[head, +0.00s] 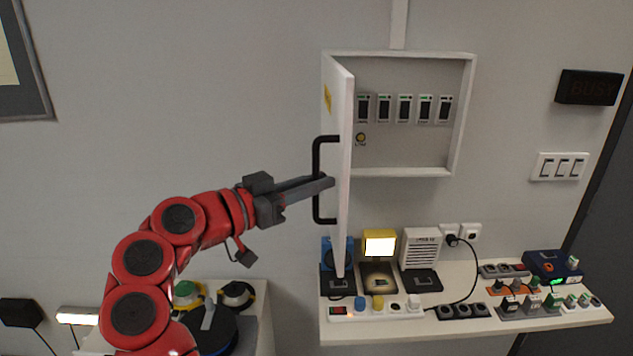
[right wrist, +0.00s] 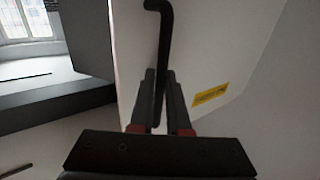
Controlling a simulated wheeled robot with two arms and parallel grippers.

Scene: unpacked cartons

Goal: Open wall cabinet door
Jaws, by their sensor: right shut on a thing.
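The white wall cabinet (head: 416,172) hangs on the wall and stands open in the head view. Its door (head: 343,210) is swung well out towards me on its left side, seen nearly edge-on. A black bar handle (head: 316,155) is on the door's outer face. My right gripper (head: 325,182) is shut on the handle near its middle. In the right wrist view the handle (right wrist: 160,60) runs down between the two fingers (right wrist: 161,100), beside the white door (right wrist: 210,60) with a yellow label. My left gripper is not in view.
Inside the cabinet are several breaker-like modules (head: 405,107) and a yellow button (head: 361,137). Below, a white table (head: 560,318) holds several devices, switches and sockets. The door's lower end overlaps devices at the table's left in the picture.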

